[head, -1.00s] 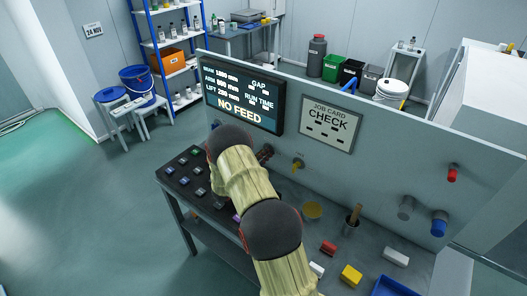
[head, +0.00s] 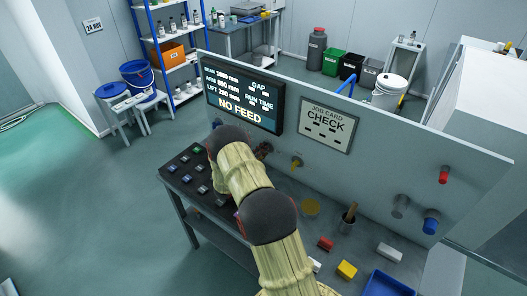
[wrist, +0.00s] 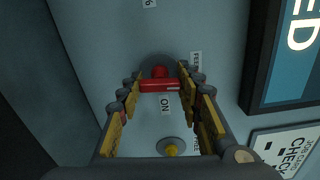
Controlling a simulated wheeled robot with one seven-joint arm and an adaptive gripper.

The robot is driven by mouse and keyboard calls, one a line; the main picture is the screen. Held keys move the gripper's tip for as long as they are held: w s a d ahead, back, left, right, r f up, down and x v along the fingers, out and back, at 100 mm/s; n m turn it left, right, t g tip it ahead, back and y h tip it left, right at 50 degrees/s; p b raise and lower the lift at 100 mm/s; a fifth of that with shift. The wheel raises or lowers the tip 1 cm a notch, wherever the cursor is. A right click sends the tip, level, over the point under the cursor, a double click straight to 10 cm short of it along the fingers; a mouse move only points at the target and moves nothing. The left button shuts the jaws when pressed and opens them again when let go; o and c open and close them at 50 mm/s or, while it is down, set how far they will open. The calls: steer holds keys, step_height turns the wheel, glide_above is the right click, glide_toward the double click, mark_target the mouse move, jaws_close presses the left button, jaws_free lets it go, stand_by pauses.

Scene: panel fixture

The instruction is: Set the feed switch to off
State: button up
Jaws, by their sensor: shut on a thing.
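The feed switch (wrist: 153,86) shows in the wrist view as a red bar handle on a round grey base on the panel. Its bar lies crosswise in that view. An ON label (wrist: 165,104) is just below it, and a label that seems to read FEED (wrist: 196,62) is at its right. My gripper (wrist: 160,80) has its yellow-padded fingers on either side of the handle and is shut on it. In the head view my arm hides the switch. The display (head: 243,97) reads NO FEED.
A yellow-tipped knob (wrist: 172,149) is below the switch in the wrist view. The job card (head: 327,124) is right of the display. Red (head: 443,175) and blue (head: 431,222) knobs are at the panel's right.

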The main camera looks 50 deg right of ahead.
steer(key=shift+n, duration=0.7)
steer(key=o, duration=1.2)
steer(key=a, duration=0.8)
steer(key=s+a, duration=0.1)
steer(key=a, duration=0.3)
